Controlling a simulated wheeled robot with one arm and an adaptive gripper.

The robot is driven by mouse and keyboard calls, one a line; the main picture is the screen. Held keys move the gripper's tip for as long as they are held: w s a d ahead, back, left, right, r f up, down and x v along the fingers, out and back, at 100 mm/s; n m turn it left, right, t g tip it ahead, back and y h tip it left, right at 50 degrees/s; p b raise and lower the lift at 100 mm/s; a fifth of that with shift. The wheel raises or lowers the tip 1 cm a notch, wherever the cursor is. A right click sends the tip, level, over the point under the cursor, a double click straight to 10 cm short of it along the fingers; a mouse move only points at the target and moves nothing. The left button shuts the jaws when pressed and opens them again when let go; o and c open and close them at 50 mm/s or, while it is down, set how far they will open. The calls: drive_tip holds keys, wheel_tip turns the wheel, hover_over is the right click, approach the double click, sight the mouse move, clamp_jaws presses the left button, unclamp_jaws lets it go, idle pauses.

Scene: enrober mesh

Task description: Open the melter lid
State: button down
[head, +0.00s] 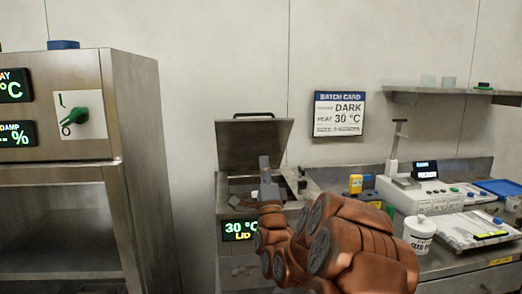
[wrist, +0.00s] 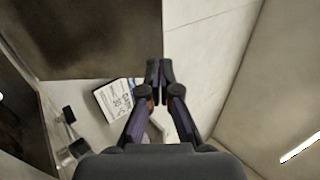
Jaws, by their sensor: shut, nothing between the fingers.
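The melter (head: 240,262) stands in the middle of the head view, with a lit display (head: 239,230) reading 30 °C and LID. Its metal lid (head: 240,143) is raised, standing steeply up behind the melter's opening, with a dark bar handle (head: 253,115) along its top edge. My gripper (head: 264,160) is in front of the raised lid and above the opening, partly covering both. Its fingers are shut and empty. In the wrist view my gripper (wrist: 159,66) shows its fingertips together. A large brown panel there (wrist: 90,35) may be the lid; I cannot tell. Contact with the lid cannot be told.
A steel cabinet (head: 140,150) with a green knob (head: 76,115) stands at the left. A batch card (head: 339,114) hangs on the wall. A counter at the right holds a scale (head: 430,195), a white tub (head: 419,233) and a yellow device (head: 356,184).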

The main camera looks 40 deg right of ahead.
sight(258, 121)
drive_tip(key=p+x, duration=0.3)
drive_tip(key=x, duration=1)
drive_tip(key=shift+w+r, duration=0.1)
drive_tip(key=shift+w, duration=0.05)
drive_tip(key=shift+d+r, duration=0.1)
drive_tip(key=shift+w+d+r+g+y+b, duration=0.2)
drive_tip(key=shift+w+d+r, duration=0.15)
drive_tip(key=shift+w+r, duration=0.25)
drive_tip(key=shift+w+d+r+g+y+b, duration=0.1)
drive_tip(key=shift+w+d+r+g+b, duration=0.15)
drive_tip(key=shift+w+r, duration=0.3)
drive_tip(key=shift+g+y, duration=0.6)
drive_tip(key=shift+g, duration=0.15)
drive_tip(key=shift+s+r+x, duration=0.15)
drive_tip(key=shift+r+x, duration=0.1)
drive_tip(key=shift+x, duration=0.9)
drive_tip(key=shift+s+r+x, duration=0.1)
drive_tip(key=shift+r+x, duration=0.1)
drive_tip(key=shift+x, duration=1)
drive_tip(key=w+d+r+g+y+p, duration=0.1)
drive_tip(key=w+d+r+g+p, duration=0.1)
drive_tip(key=p, duration=0.5)
drive_tip(key=shift+w+d+r+y, duration=0.3)
drive_tip(key=shift+w+d+r, duration=0.25)
drive_tip(key=shift+w+d, duration=0.9)
drive_tip(key=shift+w+a+f, duration=0.15)
drive_tip(key=shift+w+a, duration=0.05)
drive_tip(key=shift+a, duration=0.15)
